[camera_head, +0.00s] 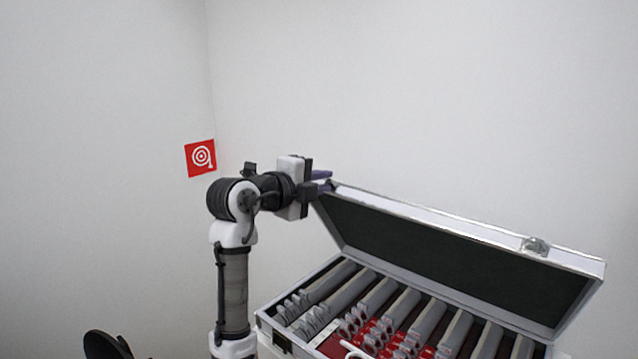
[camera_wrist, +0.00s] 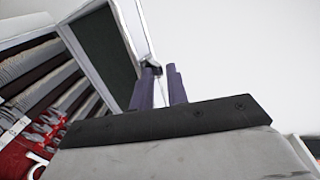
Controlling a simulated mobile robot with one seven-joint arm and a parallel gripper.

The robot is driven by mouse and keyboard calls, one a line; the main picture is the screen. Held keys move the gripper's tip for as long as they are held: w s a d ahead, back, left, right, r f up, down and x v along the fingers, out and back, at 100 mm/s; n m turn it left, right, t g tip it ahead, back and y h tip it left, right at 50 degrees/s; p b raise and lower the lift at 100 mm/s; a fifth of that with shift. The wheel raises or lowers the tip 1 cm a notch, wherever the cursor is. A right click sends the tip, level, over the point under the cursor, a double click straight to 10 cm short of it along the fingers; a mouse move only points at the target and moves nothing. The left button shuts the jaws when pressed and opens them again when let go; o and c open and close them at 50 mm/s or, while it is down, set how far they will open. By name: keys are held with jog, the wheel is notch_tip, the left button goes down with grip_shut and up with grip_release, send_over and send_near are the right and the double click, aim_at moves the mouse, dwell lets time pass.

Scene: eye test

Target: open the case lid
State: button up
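The silver case (camera_head: 262,318) stands at the lower right of the head view. Its lid (camera_head: 440,250) is raised at a steep slant, with the dark lining facing the camera. My gripper (camera_head: 322,181) is at the lid's upper left corner. Its purple fingers sit close together, one on each side of the lid's edge. In the wrist view the lid (camera_wrist: 105,40) runs up to my gripper (camera_wrist: 160,82), and a thin pale strip of its edge shows between the fingers. The exact contact is small and partly hidden.
The case holds several grey tools (camera_head: 405,312) in rows with red parts among them. A latch (camera_head: 535,245) sits on the lid's top edge. A red target sign (camera_head: 200,157) hangs on the wall. A black object (camera_head: 105,345) is at the lower left. The space above the lid is clear.

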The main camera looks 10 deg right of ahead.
dwell(0.4)
jog(key=s+a+r+p, duration=0.2)
jog(key=a+r, duration=0.1)
jog(key=r, duration=0.3)
jog(key=s+a+r+p, duration=0.2)
jog(key=s+a+r, duration=0.1)
jog(key=r, duration=0.4)
jog(key=shift+s+a+p, duration=0.2)
jog(key=shift+a+p, duration=0.15)
jog(key=shift+a, duration=0.1)
dwell(0.8)
jog(key=shift+r, duration=0.1)
jog(key=b+v, duration=0.5)
jog(key=v, duration=0.8)
jog(key=shift+s+a, duration=0.25)
jog(key=shift+a, duration=0.1)
